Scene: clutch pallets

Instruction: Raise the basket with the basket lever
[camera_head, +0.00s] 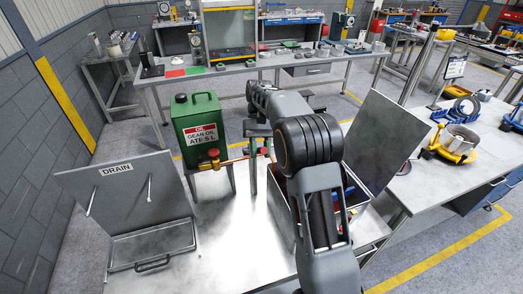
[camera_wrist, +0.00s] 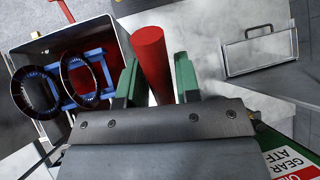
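The basket lever shows in the wrist view as a thick red cylindrical grip (camera_wrist: 151,55). My gripper (camera_wrist: 157,75) has its two green fingers on either side of this grip. The fingers stand apart, with a small gap on the left side, and look open around it. The blue basket (camera_wrist: 92,72) with dark rings in it sits inside the grey open tank (camera_wrist: 45,125), left of the gripper in the wrist view. In the head view, my arm covers much of the tank (camera_head: 283,200), and the lever cannot be made out clearly.
A green oil can (camera_head: 197,118) with a brass and red tap stands behind the bench. The tank's raised lid (camera_head: 388,140) is at the right. A drain tray (camera_head: 152,245) with its tilted plate (camera_head: 125,190) is at the left. The bench middle (camera_head: 235,240) is clear.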

